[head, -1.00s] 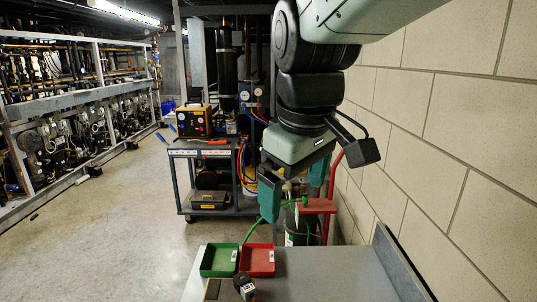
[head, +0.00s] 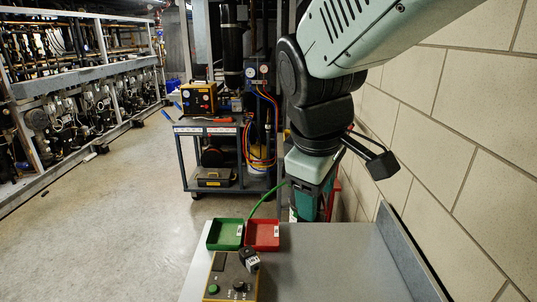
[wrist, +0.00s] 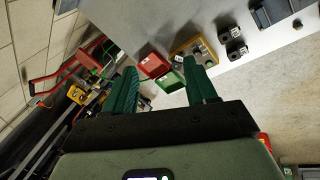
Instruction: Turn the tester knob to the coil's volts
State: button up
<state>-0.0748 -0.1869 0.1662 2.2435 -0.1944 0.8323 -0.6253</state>
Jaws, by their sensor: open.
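The tester (head: 228,268) is a tan-edged box at the bottom of the head view, on the grey bench. Its black knob (head: 238,286) is on its face, beside a green button (head: 213,289). A dark coil block (head: 249,258) with a white label is at its upper right edge; I cannot read the label. The tester (wrist: 184,46) also shows beyond the fingers in the wrist view. My gripper (wrist: 163,88) is open and empty, apart from the tester. In the head view my gripper (head: 308,203) is beyond the trays, its fingers partly overlapping.
A green tray (head: 225,246) and a red tray (head: 263,247) stand side by side behind the tester. More dark blocks (wrist: 233,42) lie beside the tester in the wrist view. A block wall (head: 440,110) bounds the right; a tool cart (head: 185,160) stands behind.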

jog(key=w+a+f+n+g, duration=0.1)
jog(key=w+a+f+n, duration=0.3)
jog(key=w+f+n, duration=0.15)
jog(key=n+g, duration=0.3)
jog(key=n, duration=1)
send_near(238, 283)
jog(key=shift+m+y, duration=0.25)
jog(key=shift+y, duration=0.15)
jog(key=f, duration=0.5)
jog(key=d+f, duration=0.1)
jog(key=f, duration=0.2)
jog(key=shift+s+f, duration=0.15)
jog(key=shift+f, duration=0.1)
jog(key=c, duration=1.1)
jog(key=shift+o, duration=0.2)
